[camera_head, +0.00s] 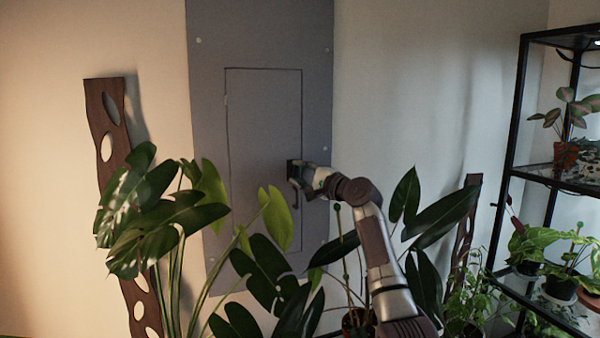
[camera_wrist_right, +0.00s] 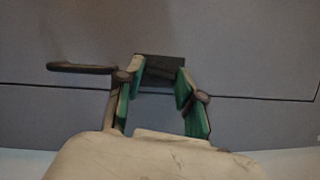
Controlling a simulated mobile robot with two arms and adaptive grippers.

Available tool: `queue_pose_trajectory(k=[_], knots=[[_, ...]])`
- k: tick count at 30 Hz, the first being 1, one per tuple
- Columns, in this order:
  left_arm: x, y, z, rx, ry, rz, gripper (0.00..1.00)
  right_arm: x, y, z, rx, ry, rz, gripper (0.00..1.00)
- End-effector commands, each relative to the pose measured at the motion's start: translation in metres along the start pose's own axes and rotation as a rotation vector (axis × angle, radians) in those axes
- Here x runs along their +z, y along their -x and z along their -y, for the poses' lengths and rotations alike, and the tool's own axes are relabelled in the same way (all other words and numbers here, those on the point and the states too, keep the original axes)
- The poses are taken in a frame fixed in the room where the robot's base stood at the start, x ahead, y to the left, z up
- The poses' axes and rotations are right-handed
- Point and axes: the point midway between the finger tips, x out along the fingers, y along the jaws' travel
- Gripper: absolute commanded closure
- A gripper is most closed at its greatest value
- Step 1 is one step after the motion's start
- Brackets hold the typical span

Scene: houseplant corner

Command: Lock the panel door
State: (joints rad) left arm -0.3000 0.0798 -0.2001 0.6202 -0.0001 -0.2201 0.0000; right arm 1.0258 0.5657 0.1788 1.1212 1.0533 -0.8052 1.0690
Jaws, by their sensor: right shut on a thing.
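The grey panel door (camera_head: 262,130) sits in a tall grey panel (camera_head: 207,120) on the wall and looks closed, flush with its frame. A dark lock block (camera_wrist_right: 163,68) is at the door's right edge. A dark bar handle (camera_head: 297,197) hangs just below the block in the head view; it also shows at the left in the wrist view (camera_wrist_right: 80,67). My right gripper (camera_head: 297,176) is at the block, its green-padded fingers (camera_wrist_right: 158,80) on either side of it, shut on it. The fingers partly hide the block. My left gripper is out of view.
A large-leaved plant (camera_head: 150,215) and broad leaves (camera_head: 270,280) stand in front of the panel's lower part. A dark plant (camera_head: 435,215) stands right of my arm. A black shelf (camera_head: 515,150) with pots is at the right. A wavy wooden board (camera_head: 105,120) leans at the left.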

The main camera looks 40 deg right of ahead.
Motion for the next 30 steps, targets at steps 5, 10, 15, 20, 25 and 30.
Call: queue_pose_trajectory(k=[5,10,15,20,25,30], knots=[[-0.0006,0.007,0.0,0.0,0.0,0.0,0.65,0.0006,-0.0005,0.0015,0.041,0.094,0.0,0.98],[-0.0008,0.0097,0.0,0.0,0.0,0.0,0.65,0.0006,-0.0004,0.0014,0.064,0.149,0.001,0.98],[-0.001,0.0108,0.0001,0.0,0.0,0.0,0.65,0.0007,-0.0005,0.0008,0.076,0.176,0.001,0.98],[-0.001,0.0109,0.0001,0.0,0.0,0.0,0.65,0.0007,-0.0005,0.0003,0.079,0.183,0.001,0.98],[-0.0009,0.0108,0.0001,0.0,0.0,0.0,0.65,0.0007,-0.0005,0.0001,0.079,0.184,0.001,0.98],[-0.0009,0.0108,0.0001,0.0,0.0,0.0,0.65,0.0007,-0.0005,0.0001,0.079,0.183,0.001,0.53]])
